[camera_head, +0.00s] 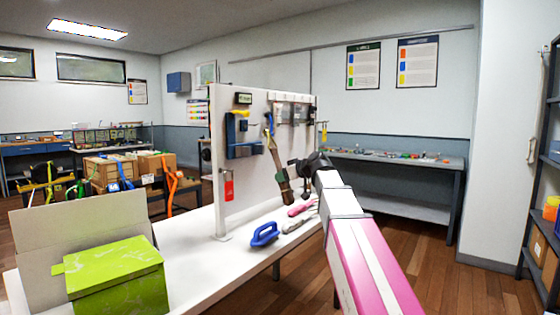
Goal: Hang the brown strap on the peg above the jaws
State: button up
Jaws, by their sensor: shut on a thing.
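A brown strap (279,172) hangs down in front of the white upright board (221,205), with a blue piece (270,125) at its upper end. My gripper (293,163) is shut on the strap partway down its length, at the right of the board. The fingertips are dark and small, so the exact grip is hard to see. A blue tool with jaw-like shapes (243,136) is mounted on the board to the left of the strap. Pegs are too small to make out clearly, and I cannot tell whether the strap's top rests on one.
On the white table (195,255) lie a blue handled tool (265,236) and a pink-handled tool (300,209). A lime green box (117,275) stands at the front left. A red tag (228,186) hangs on the board. Grey shelving (540,240) stands at the right.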

aim_at(278, 159)
jog(key=r, duration=0.2)
jog(key=w+a+r+y, duration=0.1)
jog(key=r, duration=0.1)
jog(key=r+y, duration=0.1)
jog(key=r, duration=0.1)
jog(key=shift+w+a+r+t, duration=0.25)
jog(key=shift+w+r+t, duration=0.1)
jog(key=shift+w+t, duration=0.05)
jog(key=x, duration=1)
dwell(0.6)
jog(key=shift+r, duration=0.1)
dwell(0.5)
jog(key=o, duration=1.1)
jog(key=shift+s+d, duration=0.1)
